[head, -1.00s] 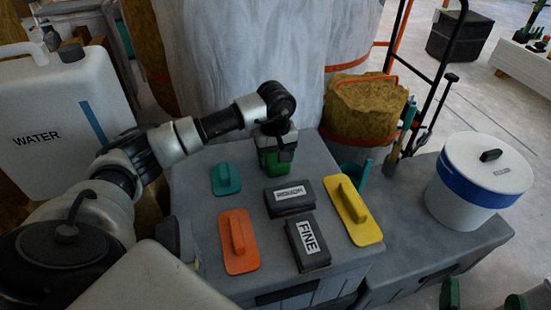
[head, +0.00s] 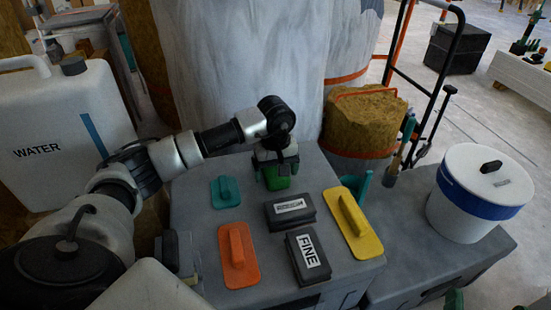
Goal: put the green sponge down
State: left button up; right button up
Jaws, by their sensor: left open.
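The gripper hides the top of the sponge. I cannot tell whether a finger still touches it. My right gripper is not in view.
On the grey surface (head: 192,212) are a teal float (head: 226,192), an orange float (head: 238,255), a yellow float (head: 353,222), a dark block (head: 290,211) and a block marked FINE (head: 307,256). A white bucket (head: 480,182) stands at right, a water canister (head: 62,130) at left.

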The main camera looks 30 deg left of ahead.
aim_at(275, 168)
pick_arm(q)
notch_tip(275, 168, up, 6)
jog(key=shift+r+p, duration=0.2)
jog(key=shift+p, duration=0.75)
jog(key=shift+r+p, duration=0.65)
jog(key=shift+r, duration=2.25)
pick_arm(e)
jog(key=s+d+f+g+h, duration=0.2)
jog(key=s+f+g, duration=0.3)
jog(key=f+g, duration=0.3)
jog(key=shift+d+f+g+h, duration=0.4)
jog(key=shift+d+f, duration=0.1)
